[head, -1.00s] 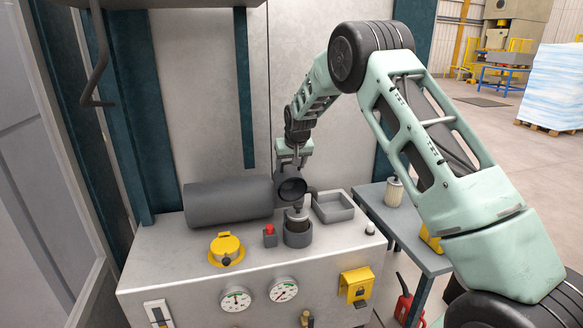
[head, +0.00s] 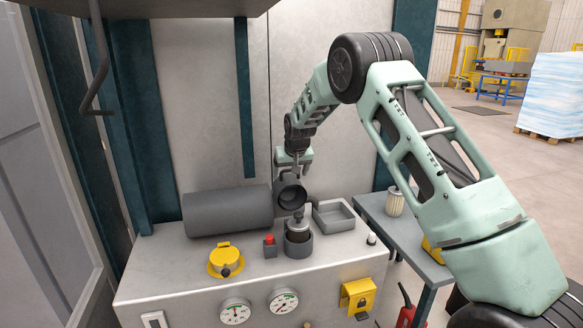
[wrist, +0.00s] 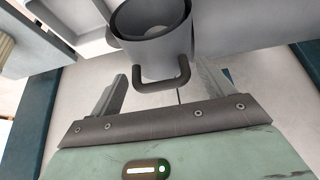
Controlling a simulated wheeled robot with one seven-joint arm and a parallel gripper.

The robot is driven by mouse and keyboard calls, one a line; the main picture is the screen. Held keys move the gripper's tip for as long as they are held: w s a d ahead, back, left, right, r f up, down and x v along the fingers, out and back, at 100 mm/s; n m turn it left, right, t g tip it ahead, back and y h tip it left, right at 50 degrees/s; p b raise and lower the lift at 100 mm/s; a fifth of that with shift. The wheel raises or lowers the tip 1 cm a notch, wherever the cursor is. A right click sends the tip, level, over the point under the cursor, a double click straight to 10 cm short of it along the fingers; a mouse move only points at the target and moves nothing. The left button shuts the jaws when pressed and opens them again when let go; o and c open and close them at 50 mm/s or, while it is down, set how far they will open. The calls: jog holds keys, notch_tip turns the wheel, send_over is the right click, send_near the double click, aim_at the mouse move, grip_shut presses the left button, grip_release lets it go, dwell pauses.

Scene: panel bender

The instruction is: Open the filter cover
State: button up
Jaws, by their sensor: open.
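The filter cover (head: 291,196) is a dark grey cup, tipped on its side above the round filter housing (head: 298,247), its hollow mouth facing the head camera. A post or filter top (head: 298,226) stands up in the housing. My gripper (head: 292,174) is just above and behind the cover. In the wrist view the cover (wrist: 158,52) has a dark U-shaped handle (wrist: 162,84), which lies between the two spread fingers of my gripper (wrist: 162,77). The fingers look apart from the handle. The cover's hinge is hard to make out.
A grey cylinder (head: 228,211) lies left on the machine top, with a yellow cap (head: 226,262) and red button (head: 269,241) in front. A shallow grey tray (head: 334,215) sits right. A side table (head: 385,215) bears a pale filter cartridge (head: 395,202). A wall stands close behind.

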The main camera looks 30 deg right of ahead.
jog(key=b+v, duration=0.5)
jog(key=v, duration=1.2)
jog(key=shift+r, duration=0.2)
jog(key=shift+a, duration=0.1)
